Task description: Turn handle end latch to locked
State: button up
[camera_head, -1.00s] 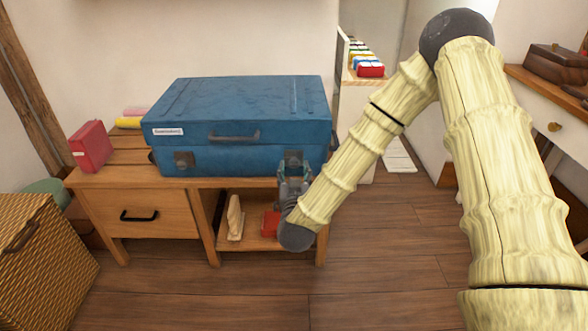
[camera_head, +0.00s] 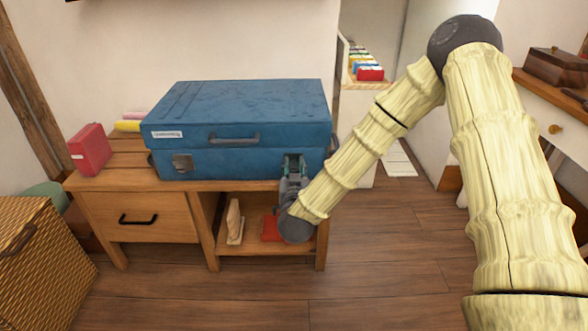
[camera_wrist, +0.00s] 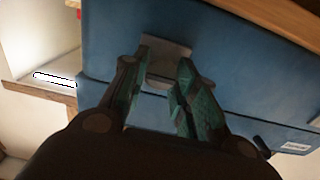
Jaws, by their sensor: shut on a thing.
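A blue case (camera_head: 240,125) lies closed on the wooden bench, with a front handle (camera_head: 234,138). One metal latch (camera_head: 182,163) is on the front at the left. The right-hand latch, near the end with a side handle (camera_head: 333,143), is mostly hidden by my gripper (camera_head: 293,164). In the wrist view this grey latch (camera_wrist: 167,58) shows between the teal fingertips of my gripper (camera_wrist: 164,78). My gripper is shut on the latch, at the seam between lid and base. The exact turn of the latch is hard to tell.
The bench (camera_head: 150,185) has an open shelf below my gripper, holding a red item (camera_head: 270,228) and a pale upright object (camera_head: 235,220). A red box (camera_head: 90,149) stands left of the case. A wicker basket (camera_head: 45,250) stands at lower left. The floor in front is clear.

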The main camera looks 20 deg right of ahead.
jog(key=shift+m, duration=0.4)
jog(key=m+p, duration=0.2)
jog(key=shift+r+m, duration=0.1)
jog(key=shift+m, duration=0.3)
jog(key=m+p, duration=0.1)
jog(key=m, duration=0.4)
jog(key=shift+d+m, duration=0.1)
jog(key=shift+m, duration=0.2)
jog(key=m, duration=0.4)
jog(key=shift+f+p, duration=0.25)
jog(key=shift+p, duration=0.1)
jog(key=m, duration=0.4)
jog(key=shift+f+m, duration=0.1)
jog(key=shift+m, duration=0.2)
jog(key=o, duration=1)
jog(key=shift+s, duration=0.1)
